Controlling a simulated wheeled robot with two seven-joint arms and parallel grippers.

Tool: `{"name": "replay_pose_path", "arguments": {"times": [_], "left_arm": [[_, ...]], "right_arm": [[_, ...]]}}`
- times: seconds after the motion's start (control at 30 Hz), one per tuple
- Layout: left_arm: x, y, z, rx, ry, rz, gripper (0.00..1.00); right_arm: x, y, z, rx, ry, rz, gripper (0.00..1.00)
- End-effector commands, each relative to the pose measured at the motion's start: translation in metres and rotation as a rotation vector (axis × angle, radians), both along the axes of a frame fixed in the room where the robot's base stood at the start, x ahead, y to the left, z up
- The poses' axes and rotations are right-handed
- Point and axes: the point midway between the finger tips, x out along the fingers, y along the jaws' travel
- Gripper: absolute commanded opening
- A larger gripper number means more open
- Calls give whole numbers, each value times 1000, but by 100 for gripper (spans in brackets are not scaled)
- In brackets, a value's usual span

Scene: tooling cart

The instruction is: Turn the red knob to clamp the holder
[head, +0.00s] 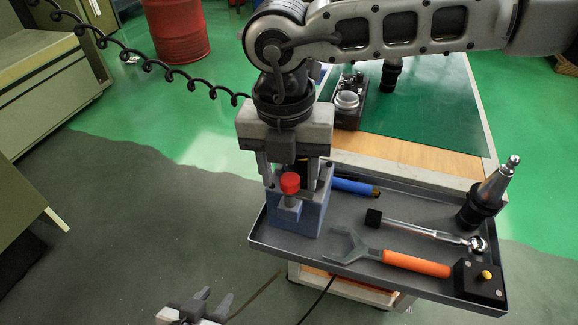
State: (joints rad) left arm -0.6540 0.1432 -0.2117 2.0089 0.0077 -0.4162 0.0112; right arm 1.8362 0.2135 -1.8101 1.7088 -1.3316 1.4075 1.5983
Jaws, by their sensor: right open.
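The red knob (290,183) sits on the front of a blue-grey clamping block (312,212) at the left end of the tray. My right gripper (293,180) points down over this block, with its open fingers on either side of its top. The gripper hides most of what sits in the block; a dark part shows between the fingers. Whether the fingers touch anything is unclear. A metal tool holder with a black base (485,195) stands upright at the tray's right end. My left gripper (208,303) is low at the bottom edge, its fingers apart and empty, away from the block.
The grey tray (385,267) also holds an orange-handled wrench (415,263), a ratchet (425,231), a blue-handled tool (352,187) and a black box with a yellow button (480,282). A green mat (430,120) lies behind. A red drum (175,30) stands far back.

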Motion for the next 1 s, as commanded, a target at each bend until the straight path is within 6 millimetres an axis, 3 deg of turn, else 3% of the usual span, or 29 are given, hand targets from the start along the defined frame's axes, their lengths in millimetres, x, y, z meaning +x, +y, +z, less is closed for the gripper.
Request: {"name": "replay_pose_path", "arguments": {"times": [0.33, 0.37, 0.5, 1.0], "left_arm": [[2, 1, 1, 0, -5, 2, 36], [2, 1, 1, 0, -5, 2, 36], [1, 1, 1, -1, -4, 2, 36], [-3, 0, -15, -5, 5, 2, 36]], "right_arm": [[0, 0, -5, 0, -1, 1, 48], [0, 0, -4, 0, -1, 1, 43], [0, 0, -4, -1, -1, 1, 4], [0, 0, -8, 0, 0, 100, 4]]}}
